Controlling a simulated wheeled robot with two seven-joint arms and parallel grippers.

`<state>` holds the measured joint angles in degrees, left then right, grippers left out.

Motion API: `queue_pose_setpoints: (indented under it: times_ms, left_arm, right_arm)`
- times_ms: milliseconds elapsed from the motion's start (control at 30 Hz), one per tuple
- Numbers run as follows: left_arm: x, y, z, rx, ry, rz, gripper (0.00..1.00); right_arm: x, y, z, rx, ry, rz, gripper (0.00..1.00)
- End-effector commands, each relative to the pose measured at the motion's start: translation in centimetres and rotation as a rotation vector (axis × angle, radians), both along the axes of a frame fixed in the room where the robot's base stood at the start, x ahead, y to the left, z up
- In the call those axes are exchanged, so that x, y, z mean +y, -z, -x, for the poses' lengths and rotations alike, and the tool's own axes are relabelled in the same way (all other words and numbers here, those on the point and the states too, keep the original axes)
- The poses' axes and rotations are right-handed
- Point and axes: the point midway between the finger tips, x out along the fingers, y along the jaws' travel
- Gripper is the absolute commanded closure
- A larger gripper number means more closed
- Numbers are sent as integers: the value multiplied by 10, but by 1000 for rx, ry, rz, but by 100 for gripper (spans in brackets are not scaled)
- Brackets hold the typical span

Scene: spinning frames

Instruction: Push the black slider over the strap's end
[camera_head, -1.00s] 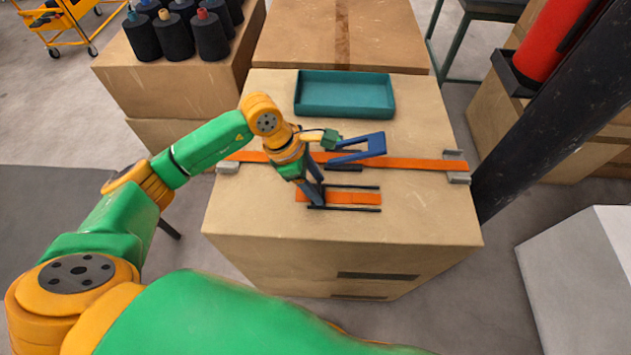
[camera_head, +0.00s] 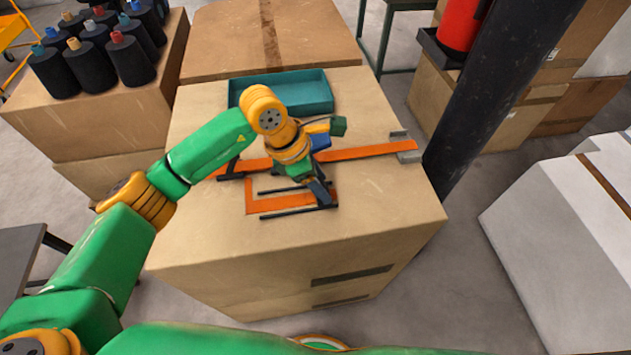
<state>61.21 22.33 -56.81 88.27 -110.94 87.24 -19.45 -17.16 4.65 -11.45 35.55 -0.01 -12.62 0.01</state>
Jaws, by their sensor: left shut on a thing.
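A long orange strap (camera_head: 375,151) runs across the cardboard box top, with its middle behind my left wrist. A short orange piece (camera_head: 251,196) lies nearer, with black bars (camera_head: 285,213) along it that look like the black slider. My left gripper (camera_head: 323,194) points down at the right end of these bars and is shut there, apparently on the black slider. The fingertip contact is small and partly hidden. A blue part (camera_head: 320,141) shows beside my wrist, mostly covered. My right gripper is out of view.
A grey clamp (camera_head: 407,146) is at the strap's right end. Another dark part (camera_head: 231,174) touches the strap at left. A teal tray (camera_head: 310,92) sits behind. A dark post (camera_head: 500,95) stands right of the box. The box's front top is clear.

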Motion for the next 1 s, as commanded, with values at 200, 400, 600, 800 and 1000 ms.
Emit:
queue_pose_setpoints:
  times_ms: [200,400,600,800,1000]
  left_arm:
    - [-1,-1,0,-1,2,5,15]
    - [-1,-1,0,-2,2,4,15]
    - [11,-30,2,-8,2,4,15]
    - [23,-61,6,-4,2,3,15]
    - [24,-66,7,-1,3,4,15]
  right_arm:
    - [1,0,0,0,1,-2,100]
    - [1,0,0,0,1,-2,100]
    - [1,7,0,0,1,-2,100]
    - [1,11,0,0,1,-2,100]
    - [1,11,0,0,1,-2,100]
